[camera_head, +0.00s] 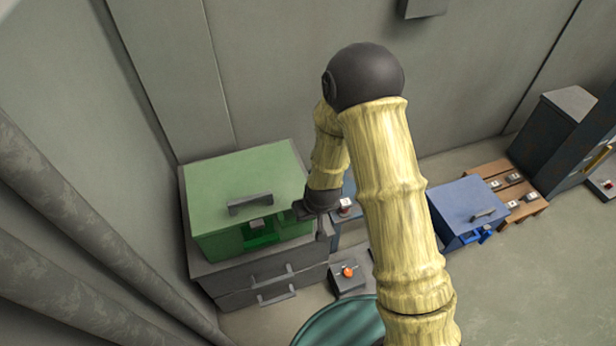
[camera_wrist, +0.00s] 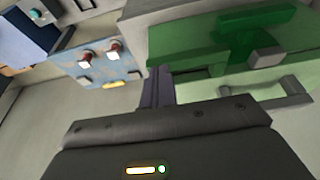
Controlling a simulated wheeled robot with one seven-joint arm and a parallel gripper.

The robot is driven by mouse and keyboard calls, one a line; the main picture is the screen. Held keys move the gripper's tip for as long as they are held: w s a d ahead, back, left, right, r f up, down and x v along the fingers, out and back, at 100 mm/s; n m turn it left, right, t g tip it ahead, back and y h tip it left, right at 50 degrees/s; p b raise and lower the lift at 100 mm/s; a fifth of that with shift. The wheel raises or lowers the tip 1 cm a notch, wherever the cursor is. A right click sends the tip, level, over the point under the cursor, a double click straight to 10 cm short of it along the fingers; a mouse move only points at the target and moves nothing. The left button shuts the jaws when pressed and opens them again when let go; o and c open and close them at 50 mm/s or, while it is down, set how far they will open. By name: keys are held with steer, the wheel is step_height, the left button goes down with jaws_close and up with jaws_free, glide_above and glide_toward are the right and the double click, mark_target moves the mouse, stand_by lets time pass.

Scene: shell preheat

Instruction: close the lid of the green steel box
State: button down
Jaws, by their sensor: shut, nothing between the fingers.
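The green steel box (camera_head: 222,245) stands on a grey drawer unit at the left. Its lid (camera_head: 240,180) lies over the top, with a grey bar handle (camera_head: 250,203) near the front edge. I cannot tell whether the lid sits fully down. A darker green part and a small grey block show on the front below the handle. In the wrist view the green box (camera_wrist: 190,55) fills the upper right, with its handle (camera_wrist: 270,102). My gripper (camera_head: 321,232) is shut and empty, beside the box's right front corner. In the wrist view its fingers (camera_wrist: 157,82) are dark and partly hidden.
The grey drawer unit (camera_head: 255,290) has two bar handles. A small box with an orange knob (camera_head: 348,272) is right of it. A teal round thing (camera_head: 340,325) is in front. A blue box (camera_head: 468,210) and a wooden pallet (camera_head: 518,190) stand right. Walls close in left and behind.

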steer(key=shift+s+f, duration=0.45)
steer(key=shift+f, duration=0.35)
steer(key=shift+d, duration=0.1)
steer(key=p+v, duration=0.3)
steer(key=v, duration=1.1)
steer(key=shift+w+r, duration=0.2)
